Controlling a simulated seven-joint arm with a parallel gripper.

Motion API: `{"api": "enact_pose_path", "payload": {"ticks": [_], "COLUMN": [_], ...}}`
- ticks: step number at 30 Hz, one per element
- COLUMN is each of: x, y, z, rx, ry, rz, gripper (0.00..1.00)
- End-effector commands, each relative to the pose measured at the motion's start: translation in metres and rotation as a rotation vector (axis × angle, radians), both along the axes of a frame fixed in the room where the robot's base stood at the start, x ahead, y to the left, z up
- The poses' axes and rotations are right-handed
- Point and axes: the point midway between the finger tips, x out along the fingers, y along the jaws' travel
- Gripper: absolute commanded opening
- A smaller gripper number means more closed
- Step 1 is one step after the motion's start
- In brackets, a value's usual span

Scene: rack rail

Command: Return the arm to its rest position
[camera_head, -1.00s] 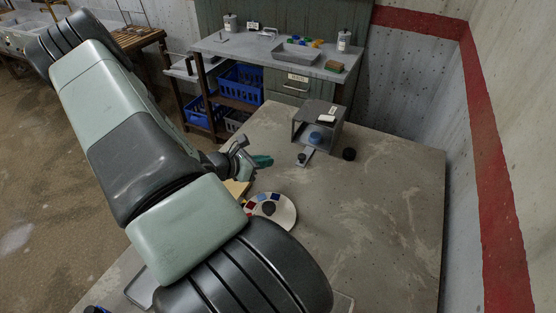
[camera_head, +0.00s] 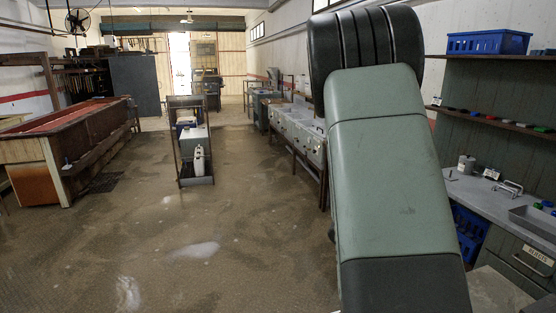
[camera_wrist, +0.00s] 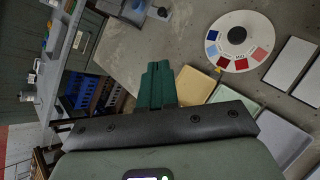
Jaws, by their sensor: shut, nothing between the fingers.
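My gripper (camera_wrist: 157,84) shows in the wrist view, its green fingers together with nothing between them. It hangs over the edge region of the grey worktable (camera_wrist: 135,45), apart from the things on it. In the head view my arm rises through the right of the picture and the gripper is out of view.
In the head view a wheeled rack (camera_head: 193,145) stands on open floor; a sink bench (camera_head: 300,130) is beside my arm.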

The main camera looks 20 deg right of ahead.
Motion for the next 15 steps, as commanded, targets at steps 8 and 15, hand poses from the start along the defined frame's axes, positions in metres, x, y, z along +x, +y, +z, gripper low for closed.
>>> {"api": "enact_pose_path", "payload": {"ticks": [8, 15], "x": [0.007, -0.009], "y": [0.087, 0.168], "z": [0.092, 0.155], "rx": [0.136, 0.338], "ry": [-0.391, -0.688], "rz": [-0.162, -0.256], "gripper": [0.0, 0.0]}}
